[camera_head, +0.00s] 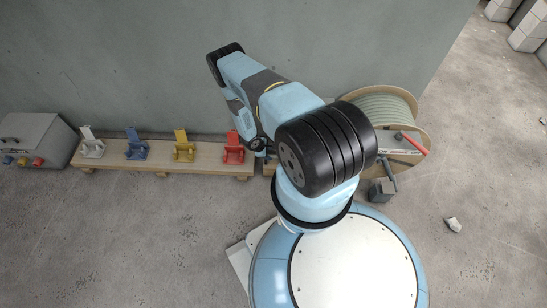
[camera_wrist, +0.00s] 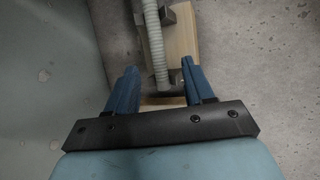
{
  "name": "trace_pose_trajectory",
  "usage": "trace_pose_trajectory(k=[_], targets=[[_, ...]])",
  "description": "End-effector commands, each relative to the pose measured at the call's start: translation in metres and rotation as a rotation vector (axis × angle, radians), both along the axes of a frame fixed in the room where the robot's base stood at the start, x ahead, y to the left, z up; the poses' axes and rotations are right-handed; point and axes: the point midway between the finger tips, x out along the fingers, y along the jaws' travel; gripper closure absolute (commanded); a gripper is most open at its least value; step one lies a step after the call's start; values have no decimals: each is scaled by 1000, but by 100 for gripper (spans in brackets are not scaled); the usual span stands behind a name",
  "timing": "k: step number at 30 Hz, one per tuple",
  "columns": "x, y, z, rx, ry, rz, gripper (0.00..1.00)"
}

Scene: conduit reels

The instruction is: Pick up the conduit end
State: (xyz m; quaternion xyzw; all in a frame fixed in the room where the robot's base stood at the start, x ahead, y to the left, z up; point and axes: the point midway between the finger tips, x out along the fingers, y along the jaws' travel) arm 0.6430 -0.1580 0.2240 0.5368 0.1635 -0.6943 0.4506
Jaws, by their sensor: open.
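The grey ribbed conduit end (camera_wrist: 156,45) comes down from the top of the wrist view. Its tip lies between the two blue fingers of my gripper (camera_wrist: 159,66), which is open. I see a gap between the conduit and each finger; whether the conduit is at finger depth is hard to tell. In the head view, the conduit reel (camera_head: 388,106) stands at the right against the wall, partly behind my arm. The conduit end and my fingers are hidden there by the arm.
A wooden plank (camera_head: 205,163) along the wall bears white (camera_head: 91,144), blue (camera_head: 136,145), yellow (camera_head: 183,147) and red (camera_head: 234,149) brackets. A grey box (camera_head: 35,138) stands at the far left. A red-handled tool (camera_head: 413,144) is by the reel. Rubble (camera_head: 453,224) lies on otherwise clear floor.

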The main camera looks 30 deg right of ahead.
Motion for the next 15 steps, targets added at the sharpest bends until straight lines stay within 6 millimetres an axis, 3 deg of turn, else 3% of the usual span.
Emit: trace_pose_trajectory(k=[5, 15], targets=[[1, -4, -8, 0, -1, -2, 48], [3, -24, -43, -1, -2, -1, 48]])
